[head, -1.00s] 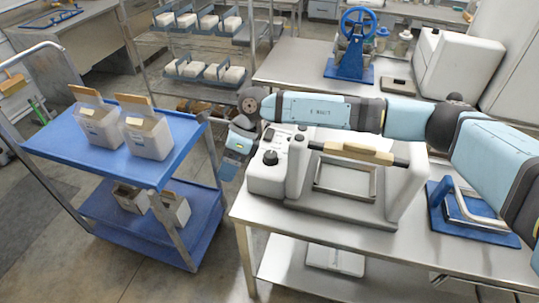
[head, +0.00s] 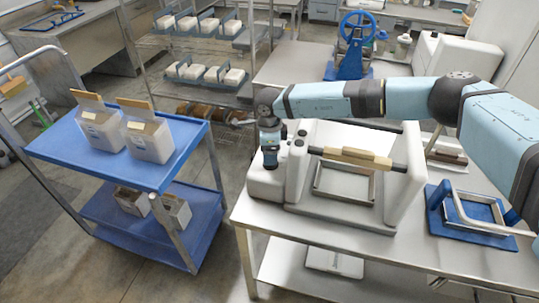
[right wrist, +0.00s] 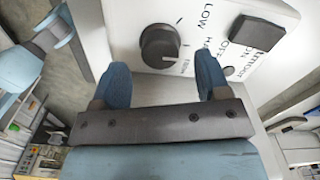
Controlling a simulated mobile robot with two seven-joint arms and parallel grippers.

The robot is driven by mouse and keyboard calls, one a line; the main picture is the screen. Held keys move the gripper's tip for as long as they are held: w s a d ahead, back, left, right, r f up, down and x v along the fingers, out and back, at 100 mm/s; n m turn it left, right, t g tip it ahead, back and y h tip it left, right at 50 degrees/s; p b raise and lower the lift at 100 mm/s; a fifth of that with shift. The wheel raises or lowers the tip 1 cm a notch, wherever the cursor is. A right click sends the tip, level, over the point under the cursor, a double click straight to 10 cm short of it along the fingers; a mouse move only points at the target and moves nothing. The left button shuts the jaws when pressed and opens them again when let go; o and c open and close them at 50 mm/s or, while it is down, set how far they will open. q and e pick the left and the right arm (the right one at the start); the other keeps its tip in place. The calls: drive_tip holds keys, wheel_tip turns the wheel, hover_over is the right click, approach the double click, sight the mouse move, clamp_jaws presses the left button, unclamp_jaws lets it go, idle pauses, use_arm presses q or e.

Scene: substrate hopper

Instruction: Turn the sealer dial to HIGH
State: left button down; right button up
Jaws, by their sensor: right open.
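The sealer (head: 408,175) is a white machine with a wooden handle bar, standing on the steel table. Its black round dial (right wrist: 160,46) shows in the right wrist view on the white panel. LOW is legible near the dial; other lettering is partly hidden or hard to read. My right gripper (right wrist: 162,66) is open, with its blue fingers on either side of the dial's lower part. I cannot tell whether they touch it. In the head view my right gripper (head: 270,157) points down over the sealer's left end and hides the dial. My left gripper is not clearly seen.
A dark square switch (right wrist: 256,33) marked OFF sits right of the dial. A blue cart (head: 70,150) with white boxes stands left, across a floor gap. A blue press with a metal handle (head: 470,215) is right of the sealer. My right arm spans above the sealer.

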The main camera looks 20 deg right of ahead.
drive_tip(key=shift+f, duration=1.7)
drive_tip(key=c, duration=0.9)
